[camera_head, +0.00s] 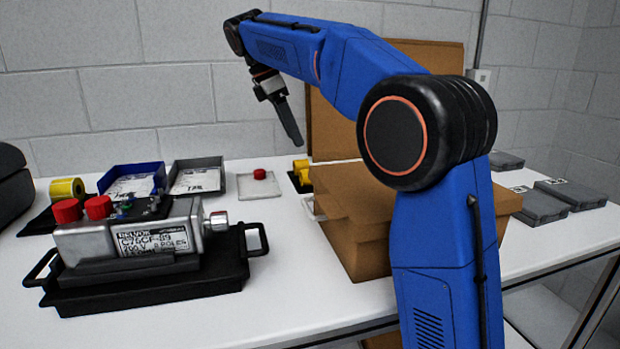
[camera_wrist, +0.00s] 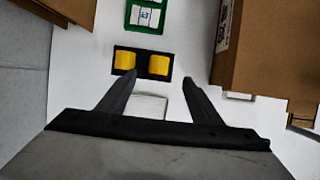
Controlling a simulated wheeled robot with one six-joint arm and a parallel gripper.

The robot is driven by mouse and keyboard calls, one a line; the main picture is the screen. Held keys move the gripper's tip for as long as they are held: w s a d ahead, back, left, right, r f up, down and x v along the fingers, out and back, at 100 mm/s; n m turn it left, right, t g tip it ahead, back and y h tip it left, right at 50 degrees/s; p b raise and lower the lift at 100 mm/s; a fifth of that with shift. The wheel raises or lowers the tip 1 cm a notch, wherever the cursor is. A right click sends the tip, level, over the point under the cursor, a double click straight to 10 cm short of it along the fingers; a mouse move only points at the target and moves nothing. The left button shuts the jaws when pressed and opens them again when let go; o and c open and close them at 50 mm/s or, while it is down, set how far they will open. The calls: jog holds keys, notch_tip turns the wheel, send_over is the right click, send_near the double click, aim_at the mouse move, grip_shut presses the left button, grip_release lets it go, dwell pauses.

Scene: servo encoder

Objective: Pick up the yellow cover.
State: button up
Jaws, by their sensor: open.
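Two yellow pieces, which look like the covers, sit side by side in a black holder (camera_wrist: 142,66) in the wrist view: a left yellow cover (camera_wrist: 124,60) and a right yellow cover (camera_wrist: 159,65). In the head view yellow pieces (camera_head: 302,168) show beside the cardboard box, partly hidden by it. My gripper (camera_wrist: 161,80) is open and empty, its fingertips just short of the black holder in the picture. In the head view my gripper (camera_head: 296,139) points down, above the table and the yellow pieces.
Cardboard boxes (camera_head: 355,215) stand close on the right; one box wall (camera_wrist: 240,50) is near the right finger. A green-framed item (camera_wrist: 146,15) lies beyond the holder. A servo unit (camera_head: 135,238) sits in a black tray at left. A white plate (camera_head: 258,186) bears a red cap.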

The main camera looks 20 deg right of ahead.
jog(key=x, duration=1.2)
jog(key=shift+w+f, duration=0.1)
jog(key=shift+f, duration=0.1)
jog(key=c, duration=1.1)
